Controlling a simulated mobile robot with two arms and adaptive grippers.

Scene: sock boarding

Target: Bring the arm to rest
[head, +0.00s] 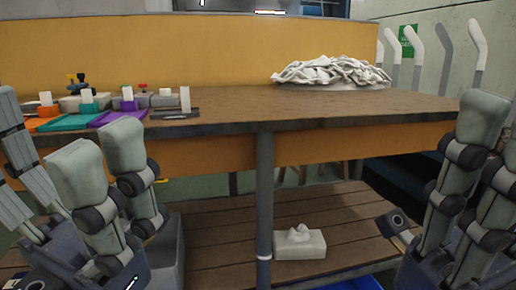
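My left gripper (50,135) is at the lower left of the head view, in front of the table's left end. Its thick grey-green fingers point up, with a gap to the ribbed grey finger at the picture's left edge. It is open and nothing shows between the fingers. My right gripper (487,120) is at the right edge, in front of the table's right end, with its fingers also pointing up. It is partly cut off by the frame, so its opening cannot be judged. No object shows in it.
The wooden table (235,108) carries a white cloth heap (332,72), coloured trays (70,122) and small parts. Several grey-white sock boards (447,55) stand behind at the right. A white tissue box (300,246) sits on the lower shelf (215,235). The table's middle top is clear.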

